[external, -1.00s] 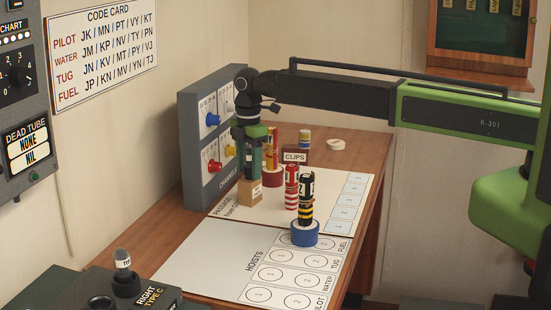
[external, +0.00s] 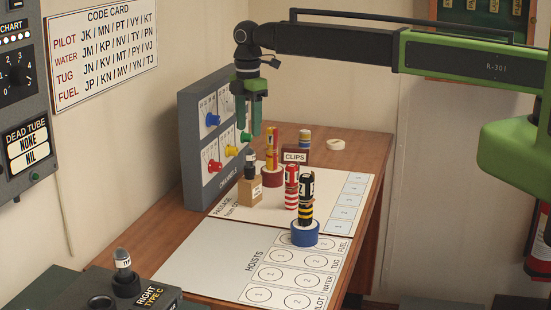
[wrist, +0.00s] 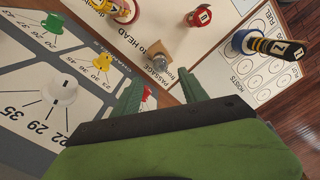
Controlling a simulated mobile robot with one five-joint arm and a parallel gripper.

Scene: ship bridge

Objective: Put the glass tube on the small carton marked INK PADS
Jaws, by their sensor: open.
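A small brown carton (external: 249,192) stands on the desk beside the grey channel panel; its white label is too small to read. A glass tube (external: 250,166) with a dark cap stands upright on the carton, and no finger touches it. The wrist view shows the tube (wrist: 159,61) from above, with the carton (wrist: 166,42) behind it. My gripper (external: 249,130) hangs open and empty above the tube. In the wrist view, my gripper's (wrist: 161,82) fingers are spread, with the tube beyond their tips.
The grey panel (external: 190,135) with coloured knobs rises close left of the carton. Another capped tube (external: 122,260) stands in a black socket at lower left.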

